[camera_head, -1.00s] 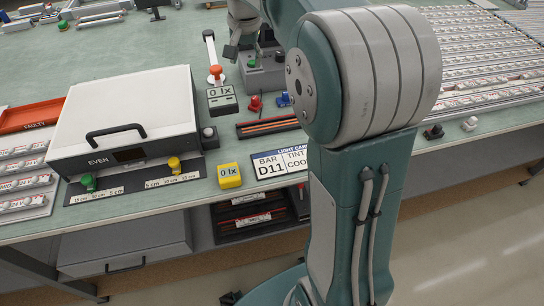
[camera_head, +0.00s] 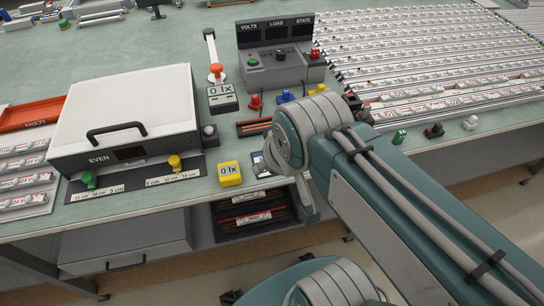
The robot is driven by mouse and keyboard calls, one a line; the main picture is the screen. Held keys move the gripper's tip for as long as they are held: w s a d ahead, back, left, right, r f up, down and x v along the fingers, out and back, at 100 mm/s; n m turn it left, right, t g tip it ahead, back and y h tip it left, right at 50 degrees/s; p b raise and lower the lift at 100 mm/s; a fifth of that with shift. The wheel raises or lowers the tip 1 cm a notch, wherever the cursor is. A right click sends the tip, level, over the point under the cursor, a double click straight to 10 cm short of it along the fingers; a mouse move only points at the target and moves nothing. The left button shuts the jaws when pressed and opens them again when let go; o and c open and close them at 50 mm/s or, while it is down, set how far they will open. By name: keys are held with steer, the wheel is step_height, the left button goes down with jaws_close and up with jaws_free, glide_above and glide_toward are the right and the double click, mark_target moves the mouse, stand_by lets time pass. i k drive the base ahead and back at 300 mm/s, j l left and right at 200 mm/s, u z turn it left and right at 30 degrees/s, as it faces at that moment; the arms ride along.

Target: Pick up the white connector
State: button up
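The white connector (camera_head: 470,122) is a small, pale, knobbed piece on the right part of the bench, near its front edge. It stands apart from the black connector (camera_head: 433,131) to its left, and nothing of mine touches it. My arm reaches in from the lower right, with a round grey and teal joint over the bench's front edge, left of the connectors. A grey piece hangs below that joint. I cannot make out my gripper's fingertips, which are hidden or unclear among the arm parts.
A green connector (camera_head: 399,137) stands left of the black one. Red (camera_head: 256,102), blue (camera_head: 286,96) and yellow (camera_head: 318,90) connectors stand before the meter box (camera_head: 280,67). Rail rows (camera_head: 430,60) lie behind the white connector. A yellow block (camera_head: 229,174) stands at front left.

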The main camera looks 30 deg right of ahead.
mark_target(469, 124)
steer(key=k+z, duration=0.1)
steer(key=z, duration=1.55)
steer(key=j+z, duration=0.1)
steer(key=z, duration=0.6)
steer(key=i+j, duration=0.05)
